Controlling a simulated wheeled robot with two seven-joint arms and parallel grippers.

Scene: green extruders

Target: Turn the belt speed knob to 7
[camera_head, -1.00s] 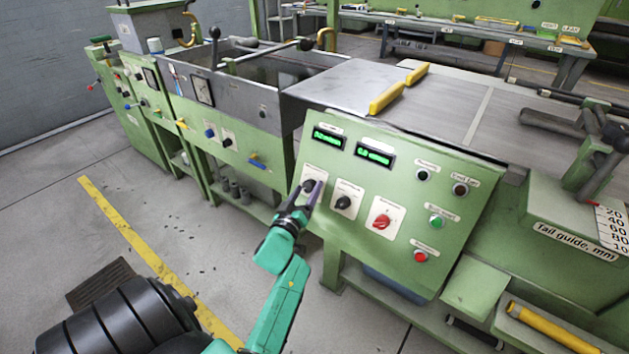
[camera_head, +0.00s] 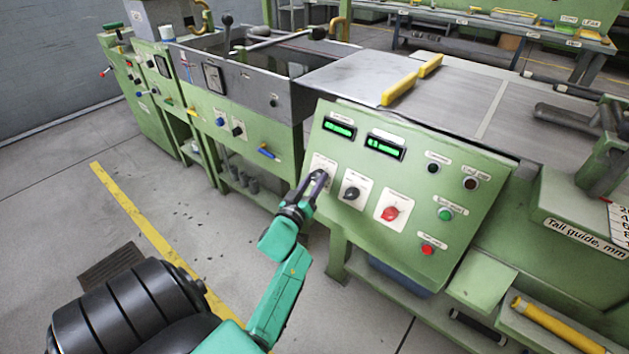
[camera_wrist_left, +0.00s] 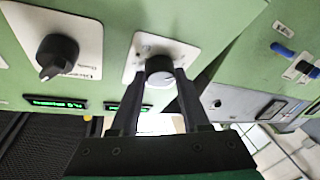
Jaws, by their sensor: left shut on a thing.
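The green control panel (camera_head: 335,238) carries a row of knobs on white plates. My left gripper (camera_head: 314,180) is at the leftmost knob, beneath the left green display (camera_head: 339,127), and mostly covers it in the head view. In the left wrist view the fingers (camera_wrist_left: 160,85) are shut on a dark round knob (camera_wrist_left: 158,66) with a pale face, on its white plate. Its pointer and scale cannot be read. A second black knob (camera_head: 351,193) sits to its right; it also shows in the wrist view (camera_wrist_left: 57,55). My right gripper is not in view.
A red knob (camera_head: 390,213) is on the same row. Black, green (camera_head: 445,214) and red (camera_head: 428,250) buttons are farther right. A second green display (camera_head: 384,146) is above. A grey metal tray and belt lie behind the panel. Floor is free to the left.

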